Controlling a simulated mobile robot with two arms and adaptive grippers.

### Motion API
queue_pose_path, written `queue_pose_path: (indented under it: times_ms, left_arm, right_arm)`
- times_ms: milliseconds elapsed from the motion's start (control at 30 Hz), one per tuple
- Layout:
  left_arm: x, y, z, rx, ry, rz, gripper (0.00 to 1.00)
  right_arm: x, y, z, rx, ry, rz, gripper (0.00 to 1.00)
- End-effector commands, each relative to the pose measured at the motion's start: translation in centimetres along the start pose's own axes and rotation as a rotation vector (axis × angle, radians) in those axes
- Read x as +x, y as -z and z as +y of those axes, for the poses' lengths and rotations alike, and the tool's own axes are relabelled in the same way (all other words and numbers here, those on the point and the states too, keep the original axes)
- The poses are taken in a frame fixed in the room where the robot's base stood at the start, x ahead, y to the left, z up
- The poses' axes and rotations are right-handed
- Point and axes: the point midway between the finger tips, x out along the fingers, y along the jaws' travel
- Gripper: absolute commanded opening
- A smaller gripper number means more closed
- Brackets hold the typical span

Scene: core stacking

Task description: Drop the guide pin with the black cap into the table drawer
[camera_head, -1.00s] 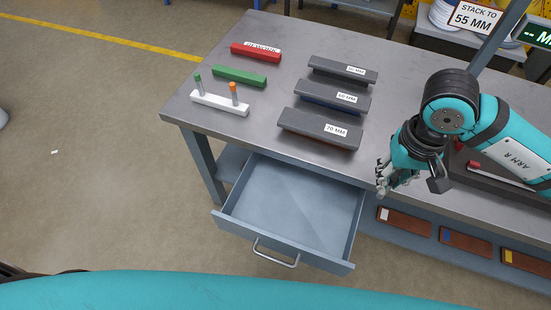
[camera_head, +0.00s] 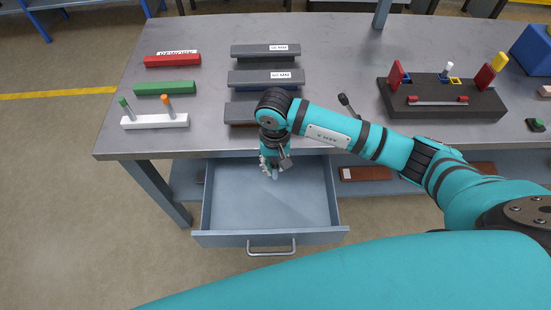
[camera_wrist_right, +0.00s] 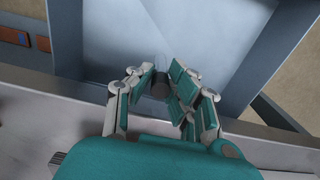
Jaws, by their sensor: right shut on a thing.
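The table drawer (camera_head: 270,239) is pulled open below the front edge of the table, and its floor looks empty. Its pale blue-grey inside also fills the upper middle of the right wrist view (camera_wrist_right: 215,28). My right gripper (camera_head: 272,170) hangs over the back part of the open drawer, pointing down. My left gripper is out of view.
A white rack (camera_head: 155,122) with green- and orange-capped pins stands at the table's left. Labelled grey blocks (camera_head: 266,78) lie behind my right arm. A black fixture (camera_head: 445,104) with red posts sits at the right. The drawer handle (camera_head: 271,250) sticks out in front.

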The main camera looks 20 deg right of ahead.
Motion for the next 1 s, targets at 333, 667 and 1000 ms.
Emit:
queue_pose_path:
  times_ms: [333,667,1000]
  left_arm:
    - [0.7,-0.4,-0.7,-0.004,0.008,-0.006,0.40]
    - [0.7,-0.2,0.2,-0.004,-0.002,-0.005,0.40]
    - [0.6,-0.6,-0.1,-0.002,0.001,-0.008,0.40]
  right_arm:
    - [1.4,0.0,0.0,0.000,0.000,0.001,0.00]
    - [1.3,0.0,0.0,0.000,0.000,0.001,0.39]
    - [1.1,0.1,0.0,0.000,0.000,0.002,0.43]
